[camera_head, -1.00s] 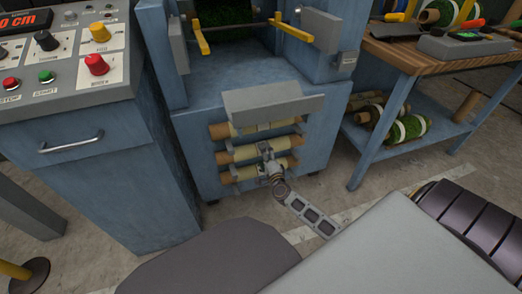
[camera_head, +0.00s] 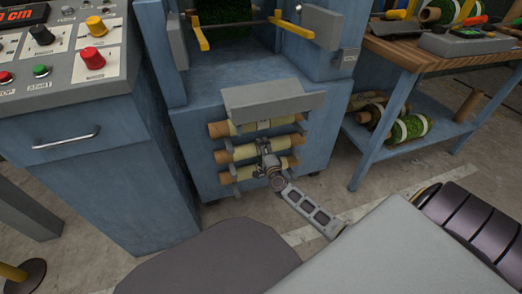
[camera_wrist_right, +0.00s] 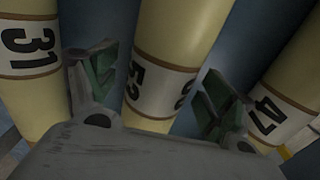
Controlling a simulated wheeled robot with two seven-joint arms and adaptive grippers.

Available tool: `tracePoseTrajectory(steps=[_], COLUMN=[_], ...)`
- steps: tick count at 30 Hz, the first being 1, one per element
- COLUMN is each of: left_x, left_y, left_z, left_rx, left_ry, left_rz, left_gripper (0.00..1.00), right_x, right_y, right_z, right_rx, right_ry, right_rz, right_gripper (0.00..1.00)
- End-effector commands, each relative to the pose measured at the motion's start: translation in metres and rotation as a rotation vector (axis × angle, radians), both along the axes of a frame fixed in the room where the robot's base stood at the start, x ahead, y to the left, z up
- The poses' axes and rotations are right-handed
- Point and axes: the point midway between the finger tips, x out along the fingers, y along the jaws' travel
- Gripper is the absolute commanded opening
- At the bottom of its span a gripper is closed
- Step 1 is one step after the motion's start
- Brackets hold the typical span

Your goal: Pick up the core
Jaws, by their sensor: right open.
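Three cardboard cores with pale label bands lie one above another on the rack at the front of the blue machine: top core (camera_head: 219,129), middle core (camera_head: 221,156) and bottom core (camera_head: 227,177). My right gripper (camera_head: 266,157) is at the middle core, right of its centre. In the right wrist view, my open right gripper (camera_wrist_right: 158,72) has one green-padded finger on each side of the middle core (camera_wrist_right: 185,30), whose number is partly hidden. The neighbouring cores show 31 (camera_wrist_right: 30,70) and 47 (camera_wrist_right: 295,90). My left gripper is not in view.
A grey guard plate (camera_head: 273,101) juts out above the top core. A blue control cabinet (camera_head: 100,180) stands to the left. A workbench (camera_head: 395,65) with turf rolls on its lower shelf (camera_head: 420,145) stands to the right. Some floor before the rack is clear.

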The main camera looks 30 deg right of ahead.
Motion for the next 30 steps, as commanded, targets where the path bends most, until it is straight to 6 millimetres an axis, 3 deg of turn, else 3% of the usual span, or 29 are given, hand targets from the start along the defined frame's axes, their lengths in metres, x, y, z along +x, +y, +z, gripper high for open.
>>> tracePoseTrajectory(steps=[7, 22, 30], left_x=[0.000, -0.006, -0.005], left_y=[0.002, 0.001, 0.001], left_z=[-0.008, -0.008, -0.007], left_rx=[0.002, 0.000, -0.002], left_ry=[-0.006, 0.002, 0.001], left_rz=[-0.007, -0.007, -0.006], left_gripper=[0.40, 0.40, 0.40], right_x=[0.014, 0.014, 0.014], right_y=[-0.003, -0.004, -0.004], right_z=[-0.001, 0.000, 0.000], right_rx=[-0.001, -0.001, 0.000], right_ry=[0.000, 0.000, 0.000], right_rz=[0.001, 0.000, 0.000], right_gripper=[0.83, 0.83, 0.50])
